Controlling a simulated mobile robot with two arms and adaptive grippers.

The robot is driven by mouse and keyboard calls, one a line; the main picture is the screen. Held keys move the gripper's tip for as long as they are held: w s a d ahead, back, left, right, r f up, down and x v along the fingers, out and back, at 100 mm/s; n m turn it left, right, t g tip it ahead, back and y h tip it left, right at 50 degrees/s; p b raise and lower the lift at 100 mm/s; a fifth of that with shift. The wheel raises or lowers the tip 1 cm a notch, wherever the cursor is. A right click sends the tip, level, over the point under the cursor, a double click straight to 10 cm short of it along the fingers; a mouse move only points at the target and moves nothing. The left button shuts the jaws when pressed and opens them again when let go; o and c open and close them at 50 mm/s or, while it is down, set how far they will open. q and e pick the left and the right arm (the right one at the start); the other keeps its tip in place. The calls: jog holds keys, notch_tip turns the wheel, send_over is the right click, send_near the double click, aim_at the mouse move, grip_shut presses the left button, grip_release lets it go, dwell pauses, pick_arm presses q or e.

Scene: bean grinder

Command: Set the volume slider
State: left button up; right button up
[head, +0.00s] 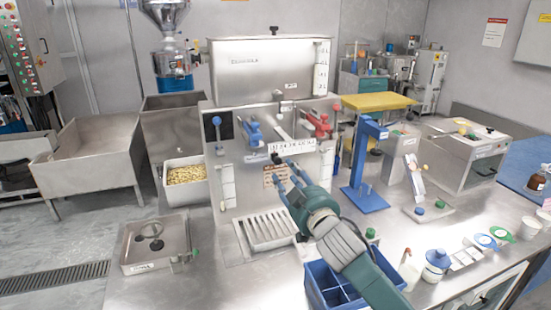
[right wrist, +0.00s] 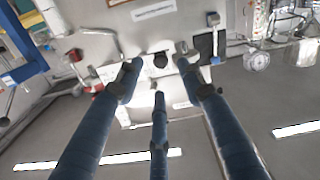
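The grinder machine (head: 238,140) is a steel cabinet with a numbered scale strip (head: 291,146) on its front. A small black knob (head: 277,158) sits just below the strip's left part; it looks like the volume slider's knob. In the right wrist view, a black knob (right wrist: 160,60) shows between the fingertips, on or in front of a pale plate. My right gripper (head: 279,178) reaches up toward the machine front, just below the knob. Its three blue fingers (right wrist: 159,78) are spread and hold nothing; contact with the knob cannot be told. My left gripper is out of view.
A blue lever (head: 252,130) and a red lever (head: 318,124) flank the scale. A blue divided crate (head: 325,287) lies under my right arm. The counter's front left has a steel tray (head: 157,243).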

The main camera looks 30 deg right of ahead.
aim_at(278, 163)
jog(key=x, duration=0.1)
jog(key=p+x, duration=0.1)
jog(key=x, duration=0.2)
jog(key=shift+w+d+r, duration=0.1)
jog(key=shift+w+r, duration=0.2)
jog(key=shift+r, duration=0.05)
jog(key=x, duration=0.1)
jog(key=p+x, duration=0.1)
jog(key=shift+w+d+f, duration=0.15)
jog(key=shift+w+f, duration=0.05)
jog(key=shift+w, duration=0.1)
jog(key=shift+w+d, duration=0.1)
jog(key=shift+w, duration=0.55)
jog(key=shift+c, duration=0.3)
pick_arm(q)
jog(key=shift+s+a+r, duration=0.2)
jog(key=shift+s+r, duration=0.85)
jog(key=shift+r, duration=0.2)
pick_arm(e)
jog(key=shift+f, duration=0.1)
grip_shut()
